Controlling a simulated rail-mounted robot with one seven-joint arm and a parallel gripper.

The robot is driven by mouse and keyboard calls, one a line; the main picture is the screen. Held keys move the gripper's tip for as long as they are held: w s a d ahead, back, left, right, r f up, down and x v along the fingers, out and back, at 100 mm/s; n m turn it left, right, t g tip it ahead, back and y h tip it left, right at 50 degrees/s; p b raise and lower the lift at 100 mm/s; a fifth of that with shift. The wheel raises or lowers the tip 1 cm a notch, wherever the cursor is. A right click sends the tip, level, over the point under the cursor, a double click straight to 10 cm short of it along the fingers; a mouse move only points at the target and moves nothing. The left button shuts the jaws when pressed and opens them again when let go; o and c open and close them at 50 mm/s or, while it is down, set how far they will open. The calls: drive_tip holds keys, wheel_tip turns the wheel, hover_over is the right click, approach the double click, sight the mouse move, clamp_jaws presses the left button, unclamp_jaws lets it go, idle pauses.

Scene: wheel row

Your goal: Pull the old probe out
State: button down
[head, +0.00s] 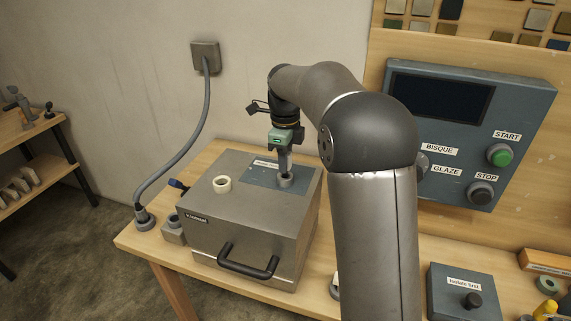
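A grey metal kiln box (248,226) stands on the wooden bench. A darker blue-grey plate (257,179) with a small label lies on its top. A short round grey fitting (285,182) stands on that plate, where the probe appears to sit. My gripper (285,171) points down directly over this fitting, its fingers at or just above it. The fingers look close together, but whether they are shut on the probe is too small to tell. The probe itself cannot be made out apart from the fingers and the fitting.
A white ring (222,184) lies on the kiln's top, left of the plate. A black handle (248,261) juts from its front. A grey cable (187,153) runs from the wall outlet to the bench's left end. A control panel (468,132) and an "Isolate first" box (463,290) are right.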

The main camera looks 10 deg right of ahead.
drive_tip(key=shift+r+p, duration=0.65)
drive_tip(key=shift+r, duration=0.05)
idle(0.4)
drive_tip(key=shift+r+p, duration=3.05)
drive_tip(key=shift+r, duration=0.45)
drive_tip(key=shift+r+p, duration=0.45)
drive_tip(key=shift+r, duration=0.75)
